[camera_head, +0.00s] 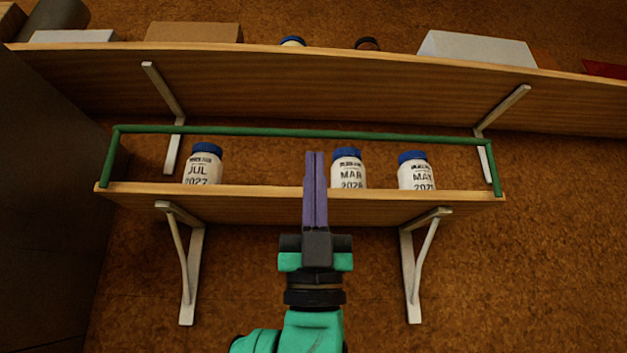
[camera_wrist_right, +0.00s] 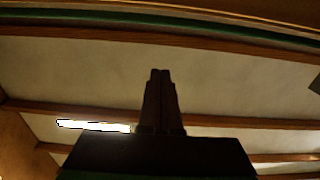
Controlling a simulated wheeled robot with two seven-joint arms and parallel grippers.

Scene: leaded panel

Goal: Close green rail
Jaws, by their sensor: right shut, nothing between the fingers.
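The green rail (camera_head: 300,134) is a thin bar with an arm at each end, in the head view. It stands raised above the lower shelf (camera_head: 250,199), its side arms reaching down to the shelf's ends. The rail also crosses the top of the right wrist view (camera_wrist_right: 160,22). My right gripper (camera_head: 315,156) is shut and empty. Its purple fingers point up in front of the lower shelf, with the tips a little below the rail's bar in the picture. I cannot tell how far the tips are from the rail in depth. My left gripper is not in view.
Three white jars with blue lids stand on the lower shelf: JUL (camera_head: 203,166), MAR (camera_head: 348,169) and MAY (camera_head: 416,171). An upper shelf (camera_head: 300,82) on pale brackets holds boxes. A dark panel (camera_head: 45,200) stands at the left. The wall below right is clear.

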